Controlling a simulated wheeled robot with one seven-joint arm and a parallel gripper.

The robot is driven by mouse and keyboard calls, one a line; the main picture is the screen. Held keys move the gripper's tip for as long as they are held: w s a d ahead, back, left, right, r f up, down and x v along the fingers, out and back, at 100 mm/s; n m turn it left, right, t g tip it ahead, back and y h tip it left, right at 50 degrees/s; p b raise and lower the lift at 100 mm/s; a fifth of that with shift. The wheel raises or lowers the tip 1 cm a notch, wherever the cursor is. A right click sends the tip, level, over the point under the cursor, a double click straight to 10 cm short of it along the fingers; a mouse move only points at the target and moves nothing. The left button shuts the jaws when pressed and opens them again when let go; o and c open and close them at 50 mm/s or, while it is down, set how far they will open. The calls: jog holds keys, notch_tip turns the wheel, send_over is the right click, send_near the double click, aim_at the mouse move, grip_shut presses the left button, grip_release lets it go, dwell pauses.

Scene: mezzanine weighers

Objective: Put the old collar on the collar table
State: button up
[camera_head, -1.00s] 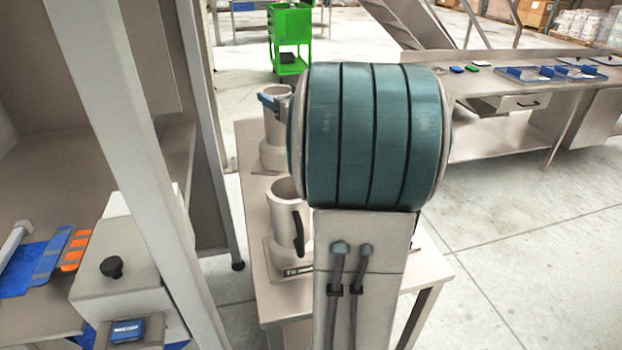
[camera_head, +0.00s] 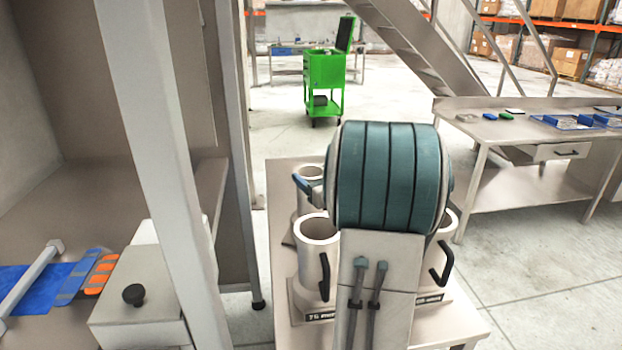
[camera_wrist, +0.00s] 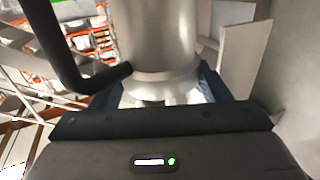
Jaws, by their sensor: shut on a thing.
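A pale steel collar (camera_head: 309,200), a cylinder, is at the back left of the small table (camera_head: 462,325) in the head view. A blue finger of my gripper (camera_head: 303,184) shows at its upper side; my teal arm hides the rest. The wrist view shows the collar (camera_wrist: 160,35) upright between my dark blue fingers (camera_wrist: 162,100), with a black handle (camera_wrist: 75,60) at left. My gripper is shut on it. I cannot tell whether its foot touches the table.
Two similar cylinders with black handles, one at front left (camera_head: 316,258) and one at right (camera_head: 442,255), stand on labelled bases. A grey post (camera_head: 165,150) and a bench rise at left. A long bench (camera_head: 500,130) is at right, a green cart (camera_head: 325,72) behind.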

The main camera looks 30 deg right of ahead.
jog(key=shift+r, duration=0.1)
jog(key=o, duration=1.8)
jog(key=shift+c, duration=0.2)
jog(key=shift+s, duration=0.1)
jog(key=s, duration=0.7)
jog(key=shift+s+a+b, duration=0.2)
jog(key=shift+a+b, duration=0.1)
jog(key=shift+b, duration=0.15)
